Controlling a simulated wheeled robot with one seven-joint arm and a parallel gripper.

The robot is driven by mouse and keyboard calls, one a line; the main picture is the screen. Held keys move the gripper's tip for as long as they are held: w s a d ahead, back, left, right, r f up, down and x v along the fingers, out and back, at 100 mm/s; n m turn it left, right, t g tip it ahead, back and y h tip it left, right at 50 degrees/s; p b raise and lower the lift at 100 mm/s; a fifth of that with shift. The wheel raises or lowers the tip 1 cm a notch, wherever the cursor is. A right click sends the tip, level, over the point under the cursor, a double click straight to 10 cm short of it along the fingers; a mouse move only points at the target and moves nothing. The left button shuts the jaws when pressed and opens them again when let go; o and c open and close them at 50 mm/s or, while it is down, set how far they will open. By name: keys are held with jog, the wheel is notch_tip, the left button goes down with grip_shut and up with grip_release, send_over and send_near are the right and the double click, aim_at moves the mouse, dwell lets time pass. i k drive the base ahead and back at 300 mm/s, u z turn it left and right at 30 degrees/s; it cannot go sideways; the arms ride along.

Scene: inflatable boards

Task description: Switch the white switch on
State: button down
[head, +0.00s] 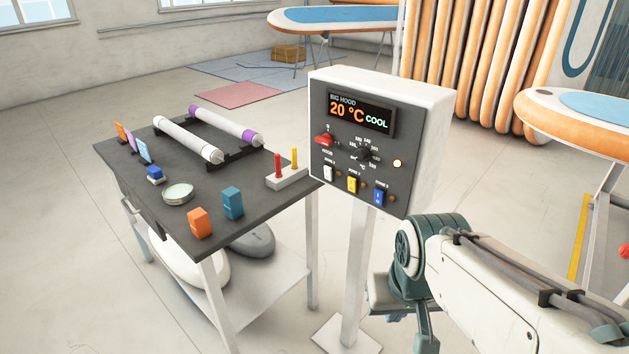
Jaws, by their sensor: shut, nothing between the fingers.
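The white switch (329,172) is at the lower left of the dark front of the control box (408,178), left of a yellow switch (352,184) and a blue switch (378,197). Its small lamp looks dark, and I cannot tell the lever's position for sure. Nothing covers it. My arm (500,285) comes in from the lower right and bends below and right of the box, apart from the switch.
The box bears a display reading 20 °C COOL (360,114), a red switch (325,138), a black knob (365,152) and a lit pale lamp (397,163). It stands on a white post (358,260). A dark-topped table (150,178) with rollers and small items stands close on the left.

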aim_at(328, 172)
jog(key=z, duration=0.05)
jog(key=k, duration=0.1)
jog(key=u, duration=0.15)
jog(key=i, duration=1.05)
jog(key=z, duration=0.35)
